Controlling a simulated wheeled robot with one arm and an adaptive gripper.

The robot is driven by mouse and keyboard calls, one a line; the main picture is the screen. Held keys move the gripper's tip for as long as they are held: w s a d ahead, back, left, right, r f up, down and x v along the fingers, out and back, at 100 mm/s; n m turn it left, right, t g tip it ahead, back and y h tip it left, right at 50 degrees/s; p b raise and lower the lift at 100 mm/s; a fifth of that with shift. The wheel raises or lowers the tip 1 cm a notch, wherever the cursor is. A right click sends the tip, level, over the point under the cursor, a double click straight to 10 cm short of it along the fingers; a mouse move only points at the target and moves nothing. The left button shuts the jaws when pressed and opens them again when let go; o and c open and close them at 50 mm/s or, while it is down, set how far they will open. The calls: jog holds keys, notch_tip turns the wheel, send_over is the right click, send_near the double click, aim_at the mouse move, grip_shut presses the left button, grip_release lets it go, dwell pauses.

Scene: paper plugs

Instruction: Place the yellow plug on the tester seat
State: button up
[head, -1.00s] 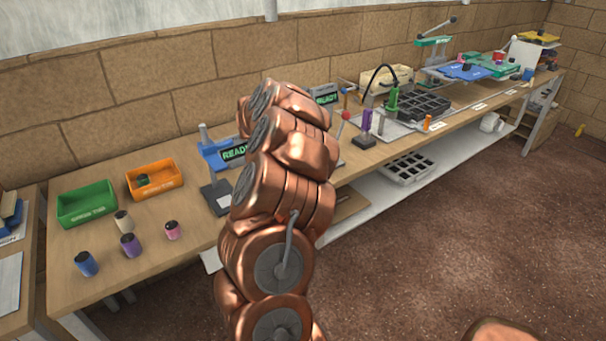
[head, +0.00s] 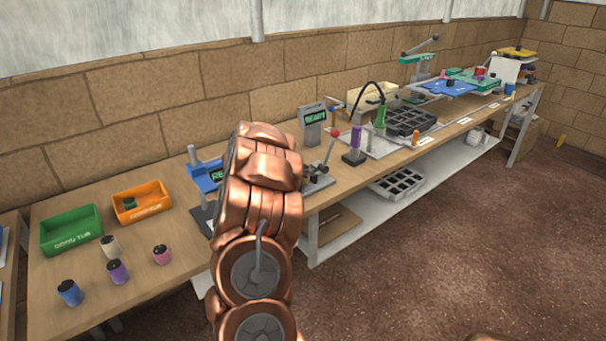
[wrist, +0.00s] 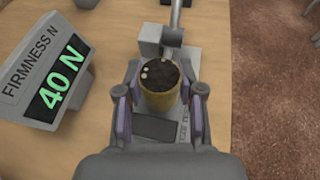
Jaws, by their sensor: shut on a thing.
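The yellow plug (wrist: 160,100), a yellow-sided cylinder with dark soil on top, sits between the two fingers of my gripper (wrist: 161,98) in the wrist view. The fingers are shut on it from left and right. Below it lies a grey tester base (wrist: 188,65) with a grey block and a metal bar at its far side. I cannot tell whether the plug touches the seat, which it hides. A display (wrist: 45,83) reading "FIRMNESS N 40 N" stands at left. In the head view my copper arm hides the gripper and plug.
In the head view a green tray (head: 72,232) and an orange tray (head: 141,203) stand at left, with several plugs in front. A blue device (head: 205,177) is partly behind my arm. A red-knobbed lever (head: 334,133) and a purple tool (head: 355,140) stand to the right.

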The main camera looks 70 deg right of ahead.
jog(key=shift+f, duration=0.75)
jog(key=shift+f, duration=0.15)
jog(key=o, duration=1)
jog(key=shift+r, duration=0.2)
jog(key=shift+w+a, duration=0.1)
jog(key=shift+b+v, duration=1.4)
jog(key=shift+v, duration=4.5)
